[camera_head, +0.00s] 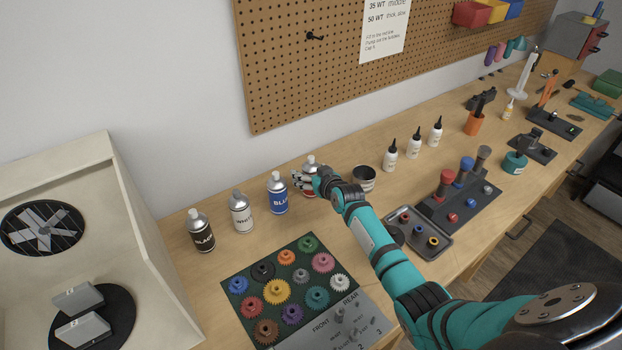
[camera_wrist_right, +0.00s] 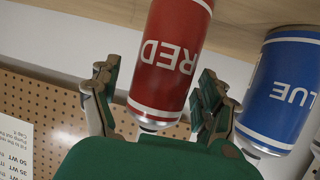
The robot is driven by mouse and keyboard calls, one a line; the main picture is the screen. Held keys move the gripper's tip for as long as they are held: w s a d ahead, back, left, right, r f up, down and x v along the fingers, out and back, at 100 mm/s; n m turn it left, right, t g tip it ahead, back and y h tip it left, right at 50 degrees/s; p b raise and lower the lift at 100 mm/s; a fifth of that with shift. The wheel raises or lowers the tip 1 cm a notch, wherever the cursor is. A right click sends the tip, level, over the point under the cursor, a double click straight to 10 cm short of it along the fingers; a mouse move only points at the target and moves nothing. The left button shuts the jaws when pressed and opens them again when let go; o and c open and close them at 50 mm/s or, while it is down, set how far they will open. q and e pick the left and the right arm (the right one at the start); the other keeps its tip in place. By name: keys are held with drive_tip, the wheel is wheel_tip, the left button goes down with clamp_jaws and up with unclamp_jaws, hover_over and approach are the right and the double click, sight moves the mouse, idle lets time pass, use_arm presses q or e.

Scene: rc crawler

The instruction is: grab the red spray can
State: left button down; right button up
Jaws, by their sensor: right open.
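The red spray can (camera_head: 311,160) stands at the right end of the row of cans on the bench, largely hidden by my right gripper (camera_head: 307,181) in the head view. In the right wrist view the red can (camera_wrist_right: 168,58) appears upside down, with "RED" on its label. The fingers of my right gripper (camera_wrist_right: 160,80) are open, one on each side of the can. I cannot tell whether either finger touches it. My left gripper is not in view.
The blue can (camera_head: 277,193) stands close left of the red one, then the white can (camera_head: 241,212) and black can (camera_head: 201,230). A dark cup (camera_head: 364,179) is to the right. A gear tray (camera_head: 244,284) lies in front. The pegboard (camera_head: 300,70) is behind.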

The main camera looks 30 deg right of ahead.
drive_tip(key=c, duration=1.3)
drive_tip(key=shift+c, duration=0.5)
drive_tip(key=shift+r, duration=0.15)
